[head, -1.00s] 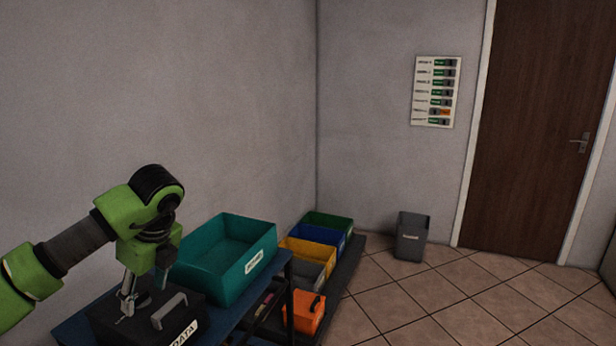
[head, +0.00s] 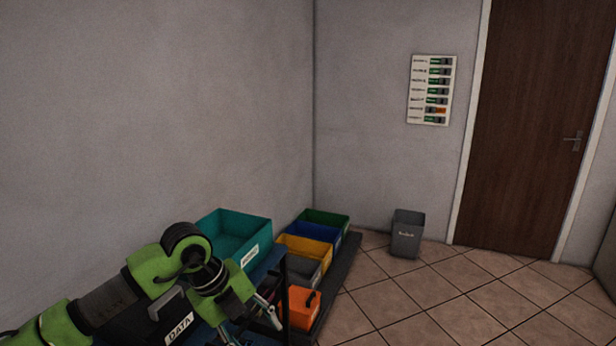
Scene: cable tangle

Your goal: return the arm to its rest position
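My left arm, green and dark grey, comes in from the lower left. Its gripper (head: 254,328) hangs low in front of the blue table, pointing down and to the right. Its two silver fingers stand apart and nothing shows between them; the tips are close to the bottom edge of the picture. The black box labelled DATA (head: 180,330) is on the table, partly hidden behind my arm. My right gripper is out of view.
A teal bin (head: 240,233) stands on the blue table. Beyond it, green, blue, yellow and grey bins and an orange box (head: 303,306) sit on a low dark platform (head: 343,272). A grey waste bin (head: 407,236) stands by the wall. The tiled floor at right is clear.

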